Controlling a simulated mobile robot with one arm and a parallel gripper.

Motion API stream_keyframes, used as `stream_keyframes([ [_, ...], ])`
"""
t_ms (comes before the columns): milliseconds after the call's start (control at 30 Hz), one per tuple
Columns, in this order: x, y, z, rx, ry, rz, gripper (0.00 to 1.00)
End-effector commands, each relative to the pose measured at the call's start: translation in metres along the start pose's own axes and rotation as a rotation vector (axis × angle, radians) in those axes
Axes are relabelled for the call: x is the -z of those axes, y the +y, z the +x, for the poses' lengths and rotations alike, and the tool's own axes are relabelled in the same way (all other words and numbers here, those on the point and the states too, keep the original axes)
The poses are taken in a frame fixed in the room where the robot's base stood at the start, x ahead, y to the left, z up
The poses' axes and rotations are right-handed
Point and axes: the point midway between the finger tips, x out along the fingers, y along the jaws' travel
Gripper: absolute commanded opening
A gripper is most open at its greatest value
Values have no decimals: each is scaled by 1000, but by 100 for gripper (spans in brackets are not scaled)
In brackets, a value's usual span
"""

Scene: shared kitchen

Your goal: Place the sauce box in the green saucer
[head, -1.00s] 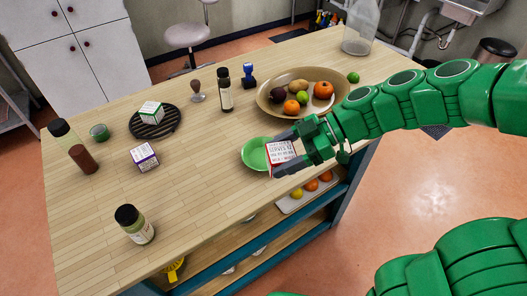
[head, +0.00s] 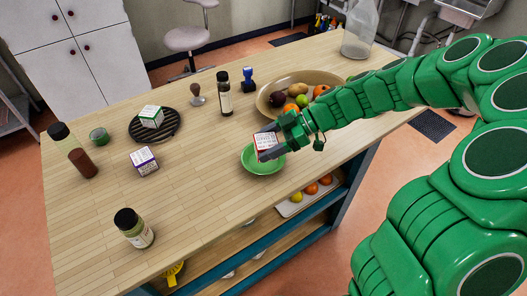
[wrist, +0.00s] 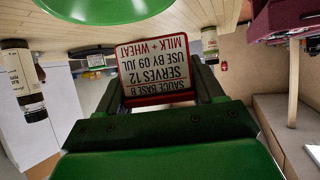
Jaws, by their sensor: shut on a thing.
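The sauce box (head: 266,141) is a small white box with a red edge and printed text. My gripper (head: 269,143) is shut on it and holds it over the back part of the green saucer (head: 262,166). In the wrist view the label of the sauce box (wrist: 158,72) reads "SAUCE BASE B", upside down, between the two dark fingers of my gripper (wrist: 158,85). The green saucer (wrist: 100,8) also shows at the top of the wrist view, apart from the box there. Whether the box touches the saucer in the head view I cannot tell.
A brown bowl of fruit (head: 264,101) stands behind my gripper. A purple-edged box (head: 144,161) and a green-edged box (head: 151,117) on a black rack (head: 166,127) stand left. A dark-capped jar (head: 133,228) is near the front edge. The table between is clear.

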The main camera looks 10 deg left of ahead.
Motion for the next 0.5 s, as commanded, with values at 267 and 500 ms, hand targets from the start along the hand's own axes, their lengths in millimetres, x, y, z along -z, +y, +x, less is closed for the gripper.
stream_keyframes([
  [267,-21,21,12,-1,-2,1,31],
  [500,-27,26,16,-1,-1,1,31],
])
